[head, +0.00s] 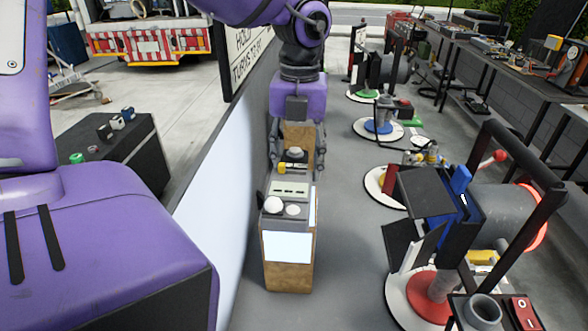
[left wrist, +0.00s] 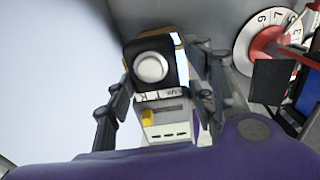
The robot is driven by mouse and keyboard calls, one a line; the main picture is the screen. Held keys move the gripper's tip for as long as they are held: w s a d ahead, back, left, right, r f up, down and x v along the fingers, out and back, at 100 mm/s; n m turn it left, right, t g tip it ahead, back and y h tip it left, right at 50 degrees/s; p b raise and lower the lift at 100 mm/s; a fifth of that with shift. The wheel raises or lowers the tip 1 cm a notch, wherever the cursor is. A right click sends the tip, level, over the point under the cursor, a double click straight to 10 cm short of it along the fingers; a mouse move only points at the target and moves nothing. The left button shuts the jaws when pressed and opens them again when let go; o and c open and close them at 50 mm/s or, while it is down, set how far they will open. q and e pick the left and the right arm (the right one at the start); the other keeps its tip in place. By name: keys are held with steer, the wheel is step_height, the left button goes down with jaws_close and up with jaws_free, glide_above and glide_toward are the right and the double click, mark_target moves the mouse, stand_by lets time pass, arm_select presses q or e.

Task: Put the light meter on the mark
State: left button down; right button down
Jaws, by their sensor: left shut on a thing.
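The light meter (left wrist: 150,68) shows in the left wrist view as a black piece with a white dome, a yellow slider and a pale slotted panel. In the head view its slotted panel (head: 290,189) shows below my left gripper (head: 295,158). The gripper points down and is shut on the meter, with a finger on either side; the fingers also flank it in the wrist view (left wrist: 165,75). A tall brown box (head: 288,278) with a pale front panel stands right below; I cannot tell whether the meter touches it. I cannot make out the mark. My right gripper is not in view.
A lamp (head: 490,215) on a red round base stands close on the right, with blue- and green-based ones behind. A pale low wall (head: 215,170) runs along the left. A dark case (head: 125,165) lies beyond it. Grey floor between box and lamps is clear.

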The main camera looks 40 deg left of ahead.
mark_target(295, 172)
arm_select(q)
steer(key=shift+w+a+f, duration=0.1)
steer(key=shift+a+f, duration=0.3)
steer(key=shift+f, duration=0.05)
step_height(295, 172, down, 3)
steer(key=shift+f, duration=0.1)
steer(key=c, duration=0.8)
jaws_free()
step_height(295, 172, up, 12)
steer(key=shift+w+d+r, duration=0.1)
steer(key=shift+r, duration=0.05)
